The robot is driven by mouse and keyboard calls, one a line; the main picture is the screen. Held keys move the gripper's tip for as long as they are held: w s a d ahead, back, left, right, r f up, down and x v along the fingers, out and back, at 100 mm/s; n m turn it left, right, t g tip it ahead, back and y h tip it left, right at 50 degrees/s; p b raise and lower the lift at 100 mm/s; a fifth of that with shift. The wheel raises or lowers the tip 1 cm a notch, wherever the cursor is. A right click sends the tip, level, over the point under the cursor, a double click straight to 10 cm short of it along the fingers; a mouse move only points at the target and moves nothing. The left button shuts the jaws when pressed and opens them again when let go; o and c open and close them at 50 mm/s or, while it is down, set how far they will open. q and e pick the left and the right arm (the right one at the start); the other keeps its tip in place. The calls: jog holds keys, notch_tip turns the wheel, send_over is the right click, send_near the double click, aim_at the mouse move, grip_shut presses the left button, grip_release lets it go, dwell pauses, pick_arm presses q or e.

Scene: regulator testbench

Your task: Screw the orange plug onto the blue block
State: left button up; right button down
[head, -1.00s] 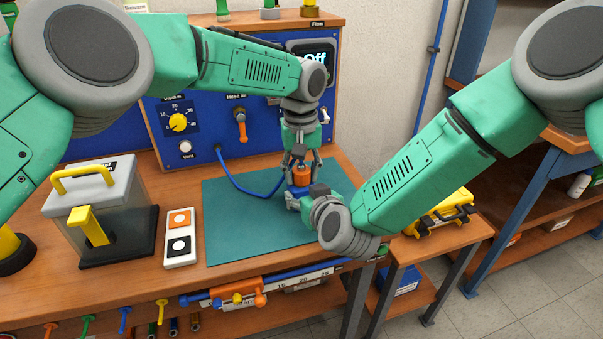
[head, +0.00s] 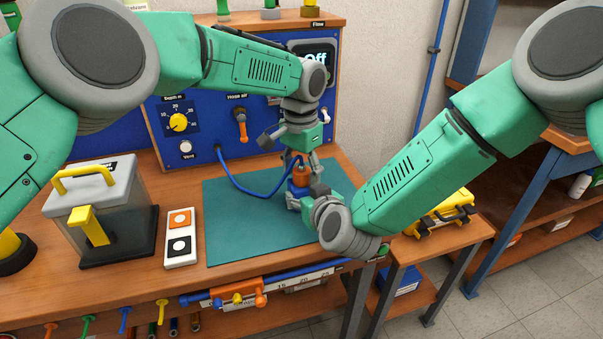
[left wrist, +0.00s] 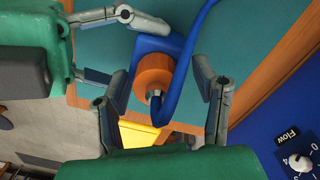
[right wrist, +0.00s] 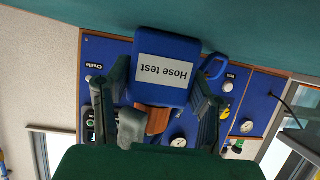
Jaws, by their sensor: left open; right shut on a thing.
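The orange plug (head: 300,178) sits against the top of the blue block (head: 292,190) above the green mat. A blue hose (head: 240,187) runs to the plug. In the left wrist view the plug (left wrist: 152,73) lies between the spread fingers of my left gripper (left wrist: 165,92), apart from both. In the head view my left gripper (head: 297,152) is open, just above the plug. My right gripper (head: 308,197) is shut on the block. In the right wrist view the block (right wrist: 163,82), labelled "Hose test", is between its fingers. The thread between plug and block is hidden.
The green mat (head: 235,225) is otherwise clear. A blue panel with a yellow dial (head: 178,122) and an orange-handled valve (head: 241,127) stands behind. A lidded clear box (head: 120,225) and a two-button white plate (head: 180,238) are at left. A yellow case (head: 440,217) is at right.

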pick_arm(q)
jog(key=shift+r, duration=2.3)
jog(key=shift+c, duration=0.5)
jog(key=shift+d+r+n, duration=0.1)
jog(key=shift+r+n, duration=0.2)
jog(key=shift+r, duration=0.1)
jog(key=shift+r+n, duration=1)
jog(key=shift+r, duration=0.3)
jog(key=shift+f, duration=4)
